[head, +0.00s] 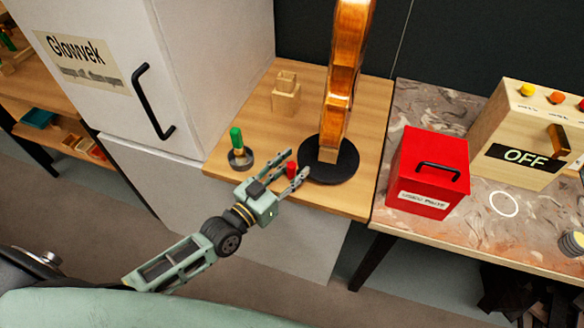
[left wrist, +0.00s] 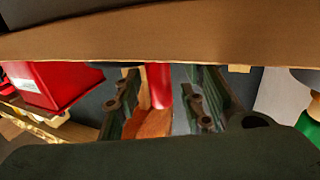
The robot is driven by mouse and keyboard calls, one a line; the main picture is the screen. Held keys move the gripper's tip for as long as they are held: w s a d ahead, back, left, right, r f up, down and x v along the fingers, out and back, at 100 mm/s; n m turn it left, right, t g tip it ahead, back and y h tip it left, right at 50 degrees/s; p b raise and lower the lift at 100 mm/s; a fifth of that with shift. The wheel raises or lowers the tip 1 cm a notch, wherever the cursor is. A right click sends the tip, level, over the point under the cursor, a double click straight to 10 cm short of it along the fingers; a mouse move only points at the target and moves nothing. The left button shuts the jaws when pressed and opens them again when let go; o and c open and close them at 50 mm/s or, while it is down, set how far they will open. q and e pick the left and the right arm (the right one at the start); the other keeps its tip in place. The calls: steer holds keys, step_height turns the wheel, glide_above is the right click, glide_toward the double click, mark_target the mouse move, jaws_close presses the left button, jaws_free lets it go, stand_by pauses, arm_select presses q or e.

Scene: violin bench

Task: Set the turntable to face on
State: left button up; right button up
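The turntable (head: 328,174) is a round black disc on the wooden bench. The violin (head: 345,75) stands upright on it and shows narrow, nearly edge-on. A small red peg (head: 291,169) is at the disc's left edge. My left gripper (head: 295,163) reaches in from the left with its fingers on either side of the peg. In the left wrist view the red peg (left wrist: 160,86) is between the open fingers (left wrist: 164,104), with gaps visible on both sides. An orange-brown part, seemingly the violin (left wrist: 152,124), shows beyond. My right gripper is not in view.
A green-handled tool in a dark round holder (head: 239,158) stands close left of my gripper. A wooden block (head: 286,95) is behind. A red box (head: 430,170) and a wooden box reading OFF (head: 522,155) stand on the right table. A white cabinet (head: 215,60) is at left.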

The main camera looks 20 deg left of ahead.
arm_select(q)
jaws_close()
stand_by(0.4)
